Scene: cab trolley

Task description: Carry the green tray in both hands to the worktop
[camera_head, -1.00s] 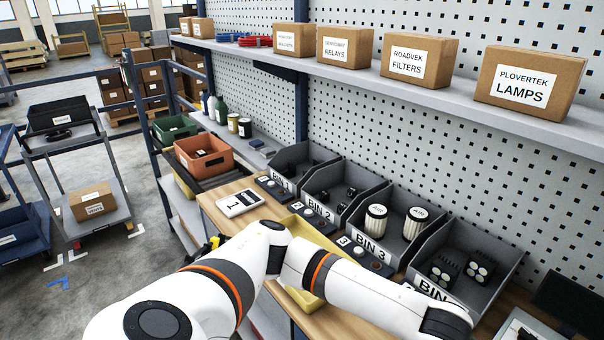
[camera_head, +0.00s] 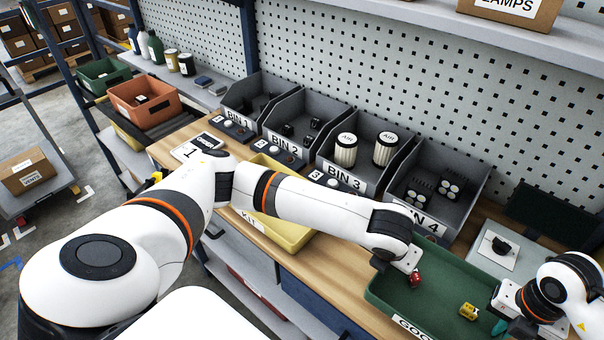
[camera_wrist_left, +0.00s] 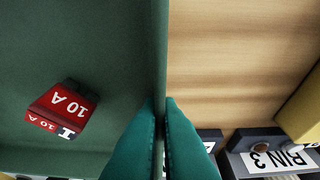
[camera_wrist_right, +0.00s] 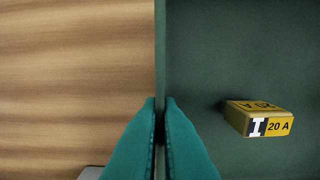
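The green tray (camera_head: 395,296) is at the lower right of the head view, over the wooden worktop (camera_head: 330,268). I cannot tell whether it touches the wood. A red 10 A block (camera_head: 415,279) and a yellow 20 A block (camera_head: 468,311) lie in it. My left gripper (camera_wrist_left: 160,108) is shut on the tray's wall, with one teal finger on each side; in the head view its fingers are mostly hidden. My right gripper (camera_wrist_right: 160,108) is shut on the opposite wall the same way; it also shows in the head view (camera_head: 499,326).
Grey bins (camera_head: 345,180) line the back of the worktop. A yellow tray (camera_head: 290,238) lies left of the green one. A card with a black part (camera_head: 497,249) and a dark panel (camera_head: 545,215) are at the right. A shelf (camera_head: 480,35) overhangs behind.

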